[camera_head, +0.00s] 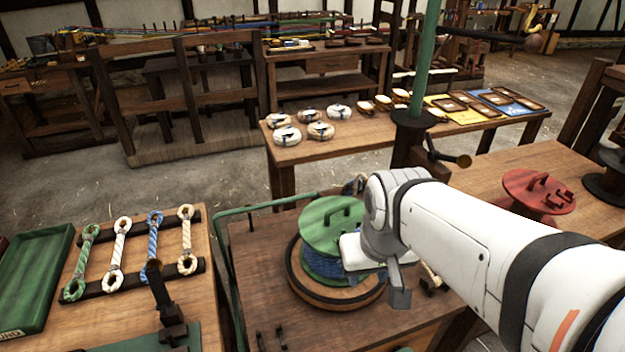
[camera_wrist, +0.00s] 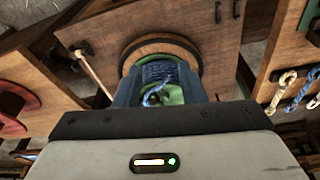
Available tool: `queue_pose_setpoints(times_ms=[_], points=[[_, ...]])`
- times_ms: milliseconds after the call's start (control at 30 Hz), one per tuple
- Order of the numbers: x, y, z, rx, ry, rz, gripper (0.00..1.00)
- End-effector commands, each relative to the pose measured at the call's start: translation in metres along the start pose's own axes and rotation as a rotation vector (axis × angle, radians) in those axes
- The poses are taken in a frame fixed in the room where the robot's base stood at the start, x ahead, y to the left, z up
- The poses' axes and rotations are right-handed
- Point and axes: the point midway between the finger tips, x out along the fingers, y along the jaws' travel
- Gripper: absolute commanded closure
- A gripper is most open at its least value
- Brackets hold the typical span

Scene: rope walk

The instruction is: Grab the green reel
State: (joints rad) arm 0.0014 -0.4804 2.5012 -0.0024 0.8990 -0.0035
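The green reel (camera_head: 333,222) stands upright on a round wooden base with a black rim (camera_head: 342,302) on a workbench. It has a green top disc with a handle, and blue rope is wound below the disc. In the wrist view the reel's blue rope (camera_wrist: 160,72) and some green show between my fingers. My gripper (camera_wrist: 162,88) is at the reel, with one finger on each side of it. In the head view my wrist hides the reel's right side. I cannot tell whether the fingers touch the reel.
A red reel (camera_head: 538,190) lies on the bench to the right. A green post (camera_head: 427,60) rises behind my arm. Rope samples (camera_head: 118,252) and a green tray (camera_head: 32,275) are on the left table. Coiled ropes (camera_head: 321,131) lie on the table behind.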

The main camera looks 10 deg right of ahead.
Motion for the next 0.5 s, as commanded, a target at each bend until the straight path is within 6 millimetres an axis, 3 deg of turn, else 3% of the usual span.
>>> queue_pose_setpoints(times_ms=[167,267,367,500], points=[[-0.001,0.000,-0.002,0.007,-0.002,0.000,0.63],[-0.003,0.000,-0.015,0.050,-0.012,0.000,0.63],[-0.006,0.006,-0.041,0.152,-0.034,0.003,0.63],[-0.004,0.006,-0.096,0.355,-0.076,0.014,0.63]])
